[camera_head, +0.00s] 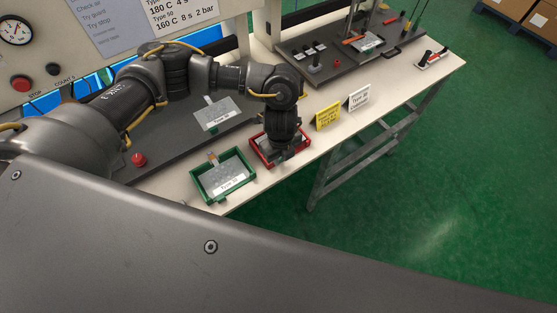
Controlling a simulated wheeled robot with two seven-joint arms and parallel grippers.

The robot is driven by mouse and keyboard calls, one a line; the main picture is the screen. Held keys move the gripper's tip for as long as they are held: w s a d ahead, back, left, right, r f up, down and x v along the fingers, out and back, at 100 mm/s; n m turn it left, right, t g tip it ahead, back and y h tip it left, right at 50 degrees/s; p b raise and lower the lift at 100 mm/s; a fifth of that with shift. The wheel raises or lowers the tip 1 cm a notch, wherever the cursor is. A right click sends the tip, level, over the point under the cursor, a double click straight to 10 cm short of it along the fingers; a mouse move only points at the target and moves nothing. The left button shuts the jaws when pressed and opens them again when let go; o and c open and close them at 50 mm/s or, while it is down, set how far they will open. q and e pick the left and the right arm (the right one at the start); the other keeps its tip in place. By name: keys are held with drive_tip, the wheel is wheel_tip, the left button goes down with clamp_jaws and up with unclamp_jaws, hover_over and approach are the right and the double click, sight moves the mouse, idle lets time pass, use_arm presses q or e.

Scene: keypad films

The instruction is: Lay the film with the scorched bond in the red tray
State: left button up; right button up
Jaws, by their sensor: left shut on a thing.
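The red tray (256,150) stands near the front edge of the white table. My left gripper (285,155) points down over it and is shut on a film (299,143). Only a pale edge of that film shows, at or just above the tray; the gripper hides most of it and I cannot tell whether it touches the tray floor. Its bond cannot be seen. A grey film (216,113) with a white label lies on the dark plate behind. The green tray (252,178) to the left holds a film (226,176) with a label. My right gripper is out of view.
A yellow sign (328,116) and a white sign (359,98) stand right of the red tray. A dark fixture board (340,62) with tools is at the back right. A red button (139,159) is at the left.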

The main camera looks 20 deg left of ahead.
sight(279, 170)
use_arm(q)
drive_tip(key=f, duration=0.1)
drive_tip(key=s+f, duration=0.1)
drive_tip(key=f, duration=0.1)
drive_tip(key=shift+s+g, duration=0.2)
drive_tip(key=shift+g, duration=0.1)
clamp_jaws()
drive_tip(key=shift+w+a+f, duration=0.1)
drive_tip(key=shift+w+f, duration=0.15)
drive_tip(key=shift+w, duration=0.3)
drive_tip(key=o, duration=0.9)
unclamp_jaws()
drive_tip(key=shift+w+r, duration=0.15)
drive_tip(key=shift+r, duration=0.05)
drive_tip(key=shift+o, duration=0.8)
drive_tip(key=shift+w, duration=0.25)
drive_tip(key=shift+r, duration=0.1)
drive_tip(key=shift+s+a+r+p, duration=0.1)
drive_tip(key=shift+s+r+p, duration=0.05)
drive_tip(key=shift+p, duration=0.15)
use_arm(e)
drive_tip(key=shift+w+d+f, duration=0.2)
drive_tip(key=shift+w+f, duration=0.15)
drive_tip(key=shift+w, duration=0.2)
